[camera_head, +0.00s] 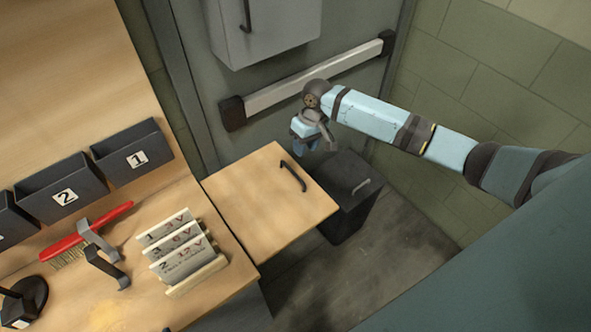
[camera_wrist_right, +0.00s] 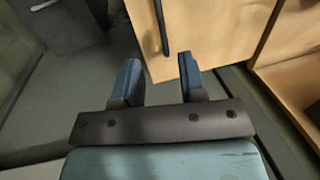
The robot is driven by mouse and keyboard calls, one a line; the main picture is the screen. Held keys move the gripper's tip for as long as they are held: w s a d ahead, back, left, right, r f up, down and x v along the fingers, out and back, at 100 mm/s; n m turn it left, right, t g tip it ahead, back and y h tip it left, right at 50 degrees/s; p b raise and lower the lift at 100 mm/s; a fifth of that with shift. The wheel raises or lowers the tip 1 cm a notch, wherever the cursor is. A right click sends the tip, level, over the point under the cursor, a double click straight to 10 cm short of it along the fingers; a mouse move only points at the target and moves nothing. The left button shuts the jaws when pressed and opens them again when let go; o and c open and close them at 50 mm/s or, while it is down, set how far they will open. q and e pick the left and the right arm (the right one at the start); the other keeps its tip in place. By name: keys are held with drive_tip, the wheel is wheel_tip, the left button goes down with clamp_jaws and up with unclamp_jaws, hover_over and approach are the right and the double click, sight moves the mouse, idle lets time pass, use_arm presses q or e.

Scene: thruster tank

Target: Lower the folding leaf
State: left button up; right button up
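The folding leaf (camera_head: 265,205) is a pale wooden panel at the right end of the workbench, standing out roughly level with its top. A dark bar handle (camera_head: 293,176) is fixed near its far edge. My right gripper (camera_head: 309,147) hangs just beyond that edge, close to the handle but apart from it. In the right wrist view, its two blue fingers (camera_wrist_right: 158,82) are spread with nothing between them. The leaf (camera_wrist_right: 215,30) and its handle (camera_wrist_right: 160,25) lie ahead of the fingers there. My left gripper is out of view.
A dark bin (camera_head: 347,195) stands beside the leaf. A door push bar (camera_head: 305,83) and a grey wall cabinet (camera_head: 265,30) are behind my right gripper. The bench holds upright labelled plates (camera_head: 182,250), a red-handled brush (camera_head: 85,231) and numbered bins (camera_head: 130,155). Floor is clear before the leaf.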

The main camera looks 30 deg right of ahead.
drive_tip(key=p, duration=0.1)
hover_over(299, 173)
drive_tip(key=s+a, duration=0.2)
drive_tip(key=s, duration=0.1)
wheel_tip(299, 173, down, 11)
drive_tip(key=shift+s+f, duration=0.15)
drive_tip(key=shift+f, duration=0.05)
drive_tip(key=shift+c, duration=0.5)
clamp_jaws()
